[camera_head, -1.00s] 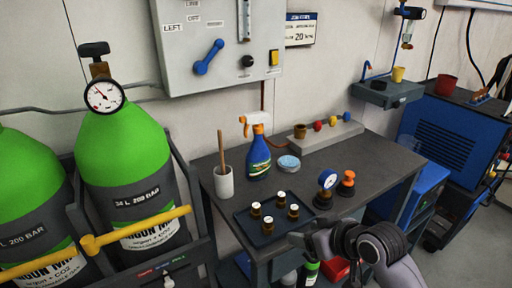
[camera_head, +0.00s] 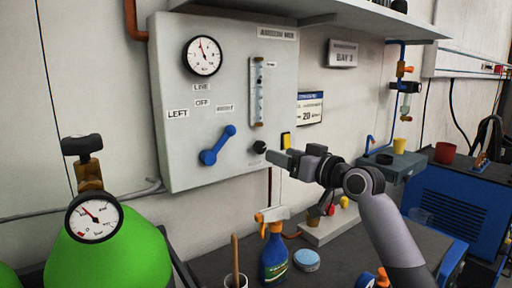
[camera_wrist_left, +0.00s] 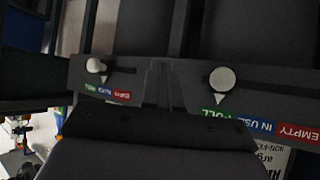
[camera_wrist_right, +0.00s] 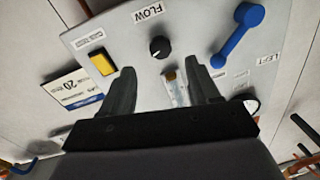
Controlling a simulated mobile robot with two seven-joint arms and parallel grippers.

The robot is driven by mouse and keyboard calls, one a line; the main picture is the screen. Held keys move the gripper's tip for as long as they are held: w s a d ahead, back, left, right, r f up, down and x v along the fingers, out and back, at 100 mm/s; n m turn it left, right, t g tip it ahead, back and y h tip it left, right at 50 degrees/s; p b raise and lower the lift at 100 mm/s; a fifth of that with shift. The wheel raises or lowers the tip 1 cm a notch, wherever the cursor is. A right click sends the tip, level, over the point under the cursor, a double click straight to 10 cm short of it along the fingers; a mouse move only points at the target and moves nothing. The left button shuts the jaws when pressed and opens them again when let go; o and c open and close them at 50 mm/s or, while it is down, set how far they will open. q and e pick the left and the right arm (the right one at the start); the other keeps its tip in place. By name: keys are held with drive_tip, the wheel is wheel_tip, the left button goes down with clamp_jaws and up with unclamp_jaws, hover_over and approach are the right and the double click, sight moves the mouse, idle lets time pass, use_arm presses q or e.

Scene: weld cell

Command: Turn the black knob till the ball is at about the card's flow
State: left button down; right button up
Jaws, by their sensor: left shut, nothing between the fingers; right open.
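The black knob (camera_head: 259,147) is at the lower right of the grey panel (camera_head: 180,140). In the right wrist view the knob (camera_wrist_right: 160,47) is under a FLOW label, just beyond and between the open fingertips. My right gripper (camera_head: 272,157) is open and empty, close to the knob; I cannot tell whether it touches. The flow tube (camera_head: 257,90) is above the knob; its ball is too small to place. The card (camera_head: 310,107) right of the panel reads 20. My left gripper (camera_wrist_left: 158,82) is shut and empty, in front of a dark rack with status labels.
A blue lever (camera_head: 217,146) sits left of the knob and a yellow switch (camera_head: 285,141) right of it. A shelf (camera_head: 330,18) overhangs above. A spray bottle (camera_head: 273,250) stands on the bench below. A green cylinder (camera_head: 120,255) is at lower left.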

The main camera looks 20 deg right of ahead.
sight(262, 148)
drive_tip(key=p+x, duration=0.1)
drive_tip(key=x, duration=0.3)
drive_tip(key=shift+w+a+r, duration=0.15)
drive_tip(key=shift+w, duration=0.15)
drive_tip(key=shift+p+x, duration=0.3)
drive_tip(key=shift+x, duration=0.8)
drive_tip(key=c, duration=1)
drive_tip(key=shift+c, duration=0.2)
